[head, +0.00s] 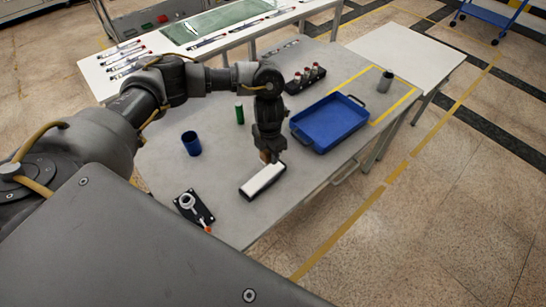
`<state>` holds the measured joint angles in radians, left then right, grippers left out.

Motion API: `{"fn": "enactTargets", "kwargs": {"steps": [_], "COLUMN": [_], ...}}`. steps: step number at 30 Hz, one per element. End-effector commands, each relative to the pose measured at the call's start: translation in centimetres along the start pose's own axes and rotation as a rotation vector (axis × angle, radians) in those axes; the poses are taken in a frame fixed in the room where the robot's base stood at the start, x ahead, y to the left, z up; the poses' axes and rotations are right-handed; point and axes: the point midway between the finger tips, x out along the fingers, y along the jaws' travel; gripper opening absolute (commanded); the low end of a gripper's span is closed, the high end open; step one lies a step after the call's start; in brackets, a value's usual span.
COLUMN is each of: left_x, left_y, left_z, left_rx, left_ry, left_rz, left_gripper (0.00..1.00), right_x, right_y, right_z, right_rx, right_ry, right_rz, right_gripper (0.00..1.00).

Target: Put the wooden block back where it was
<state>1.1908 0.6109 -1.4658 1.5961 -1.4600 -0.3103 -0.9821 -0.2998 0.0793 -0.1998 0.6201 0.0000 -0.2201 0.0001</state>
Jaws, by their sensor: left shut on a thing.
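My left gripper (269,157) points down over the grey table and is shut on a small brown thing, which looks like the wooden block (265,157). My fingers hide most of the block. It is at the far edge of a long white-topped block with a dark base (262,181). I cannot tell whether the wooden block touches it or hangs just above. My right gripper is not in view.
On the grey table (225,215) stand a blue cup (191,143), a green cylinder (239,114), a blue tray (325,128), a black rack with several bottles (305,80), a grey canister (385,82) and a black plate with a ring-shaped tool (190,205). The table's front middle is clear.

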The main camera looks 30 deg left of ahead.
Motion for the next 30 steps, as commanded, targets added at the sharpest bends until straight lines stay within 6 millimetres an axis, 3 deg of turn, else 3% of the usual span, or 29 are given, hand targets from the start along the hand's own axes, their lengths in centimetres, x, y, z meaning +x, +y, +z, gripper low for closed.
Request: {"fn": "enactTargets", "kwargs": {"steps": [5, 9, 15, 21, 25, 30], "left_x": [-2.0, -4.3, -7.0, -8.6, -9.3, -9.7], "left_y": [-2.0, -4.4, -6.9, -7.9, -8.0, -7.9], "left_z": [0.8, 0.3, -2.2, -5.8, -7.6, -9.0], "left_rx": [0.375, 0.873, 1.612, 2.252, 2.545, 2.741], "left_ry": [-0.007, -0.006, -0.001, 0.002, 0.003, 0.003], "left_rz": [0.005, 0.008, 0.007, 0.006, 0.006, 0.003], "left_gripper": [0.07, 0.07, 0.07, 0.07, 0.07, 0.07], "right_x": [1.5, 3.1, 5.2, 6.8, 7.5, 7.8], "right_y": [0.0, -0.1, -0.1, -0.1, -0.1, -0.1], "right_z": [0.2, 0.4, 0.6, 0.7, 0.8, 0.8], "right_rx": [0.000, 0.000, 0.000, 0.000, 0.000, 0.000], "right_ry": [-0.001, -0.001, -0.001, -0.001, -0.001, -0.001], "right_rz": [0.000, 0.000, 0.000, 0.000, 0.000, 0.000], "right_gripper": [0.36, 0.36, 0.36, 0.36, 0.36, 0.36]}}
